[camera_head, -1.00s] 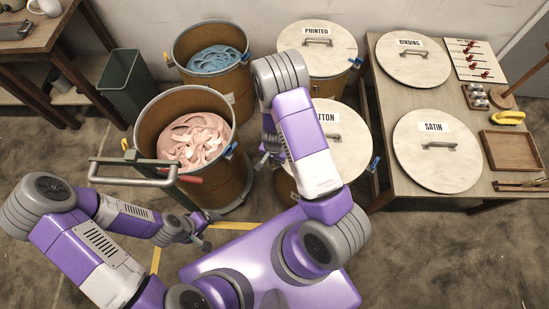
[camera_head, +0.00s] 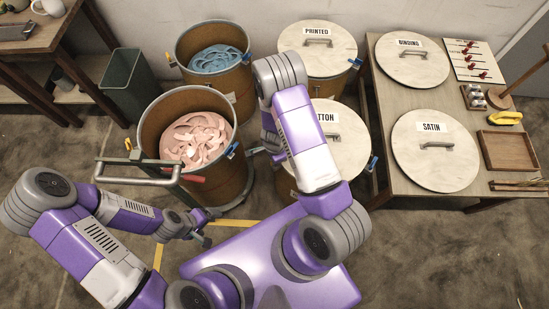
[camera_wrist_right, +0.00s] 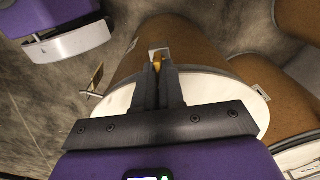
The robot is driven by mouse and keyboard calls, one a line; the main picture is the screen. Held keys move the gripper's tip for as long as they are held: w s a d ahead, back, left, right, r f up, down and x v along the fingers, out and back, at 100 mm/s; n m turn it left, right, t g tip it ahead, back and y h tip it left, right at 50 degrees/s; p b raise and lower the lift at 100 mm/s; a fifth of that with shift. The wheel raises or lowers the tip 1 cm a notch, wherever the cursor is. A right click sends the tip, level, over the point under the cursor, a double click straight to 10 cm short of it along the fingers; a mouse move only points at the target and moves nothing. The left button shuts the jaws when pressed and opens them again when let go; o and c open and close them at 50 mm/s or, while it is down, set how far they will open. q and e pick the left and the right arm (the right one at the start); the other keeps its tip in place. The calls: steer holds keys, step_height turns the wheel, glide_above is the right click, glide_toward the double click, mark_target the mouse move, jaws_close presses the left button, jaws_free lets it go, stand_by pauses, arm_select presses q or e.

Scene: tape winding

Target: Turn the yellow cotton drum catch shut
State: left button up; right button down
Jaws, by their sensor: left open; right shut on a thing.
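The cotton drum has a pale round lid (camera_head: 345,150) with a grey bar handle; my right arm covers part of its label. In the right wrist view its brown side (camera_wrist_right: 180,40) and pale lid rim show. The yellow catch (camera_wrist_right: 158,62) is a small piece at the drum's edge, mostly hidden between my right fingers. My right gripper (camera_wrist_right: 158,72) is shut on it; in the head view that gripper (camera_head: 262,150) is partly hidden by my arm at the drum's left side. My left gripper (camera_head: 207,232) is open and empty over the floor at lower left.
An open drum of pink tape (camera_head: 195,140) stands left of the cotton drum, by a trolley handle (camera_head: 135,181). A blue-tape drum (camera_head: 215,58) and the printed drum (camera_head: 317,45) stand behind. The table (camera_head: 388,150) at right holds binding and satin lids.

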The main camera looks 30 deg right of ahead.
stand_by(0.4)
steer(key=c, duration=1.2)
jaws_free()
steer(key=shift+c, duration=0.2)
step_height(320, 180, up, 8)
steer(key=p, duration=0.3)
steer(key=shift+f, duration=0.15)
steer(key=s+a+f+n+y, duration=0.1)
steer(key=s+a+n+y, duration=0.3)
steer(key=s+a+n, duration=0.6)
steer(key=a+n, duration=0.2)
steer(key=n, duration=0.3)
steer(key=shift+s+a+t, duration=0.25)
steer(key=shift+t, duration=0.05)
